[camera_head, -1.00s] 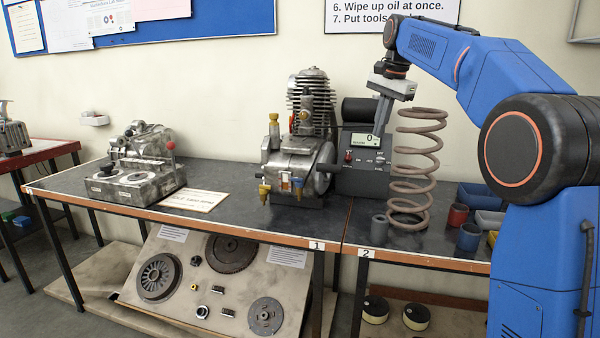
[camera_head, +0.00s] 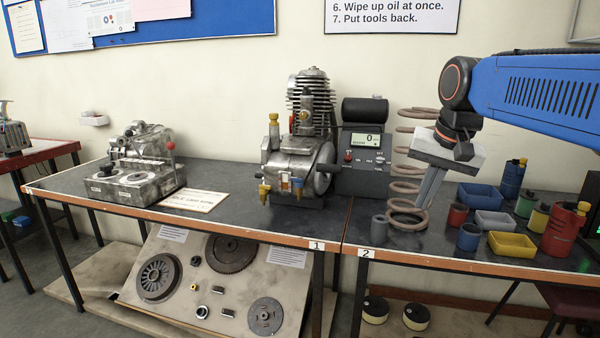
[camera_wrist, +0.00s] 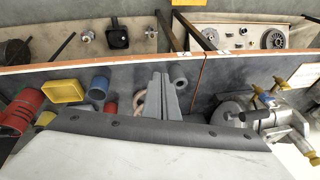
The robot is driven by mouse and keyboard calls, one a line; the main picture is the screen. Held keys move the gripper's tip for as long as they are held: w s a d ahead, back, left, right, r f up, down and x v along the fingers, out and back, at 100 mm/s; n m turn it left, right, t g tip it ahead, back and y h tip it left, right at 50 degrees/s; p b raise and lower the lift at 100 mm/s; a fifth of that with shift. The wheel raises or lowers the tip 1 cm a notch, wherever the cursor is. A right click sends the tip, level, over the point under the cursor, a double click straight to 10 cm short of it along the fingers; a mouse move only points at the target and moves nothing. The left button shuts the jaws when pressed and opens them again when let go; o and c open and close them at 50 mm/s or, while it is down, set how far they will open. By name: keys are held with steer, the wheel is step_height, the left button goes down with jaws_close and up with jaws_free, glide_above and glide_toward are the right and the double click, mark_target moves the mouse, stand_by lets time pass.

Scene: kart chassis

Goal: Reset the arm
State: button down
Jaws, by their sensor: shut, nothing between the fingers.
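My gripper (camera_head: 428,190) is in front of the large coil spring (camera_head: 408,168) on the bench marked 2, and hides part of its right side. Its grey fingers point down and are together, with nothing between them. In the wrist view my gripper (camera_wrist: 163,98) shows at the middle, its fingers closed side by side. Only a small curve of the spring (camera_wrist: 139,100) shows there beside the fingers. My blue arm reaches in from the right in the head view.
Blue, grey and yellow bins (camera_head: 512,244) and several cylinders stand right of the spring. A small grey cylinder (camera_head: 379,229) stands at its left. A gauge box (camera_head: 364,150) and a finned engine (camera_head: 300,140) stand further left. The bench's front edge (camera_head: 440,262) is clear.

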steer(key=s+d+f+n+t, duration=0.1)
steer(key=s+f+n, duration=0.4)
steer(key=s+f, duration=1.5)
steer(key=shift+s+d+f+h, duration=0.3)
steer(key=shift+s+d+f, duration=0.1)
steer(key=shift+d, duration=0.1)
steer(key=c, duration=2.4)
jaws_free()
steer(key=shift+r, duration=0.1)
steer(key=shift+c, duration=0.2)
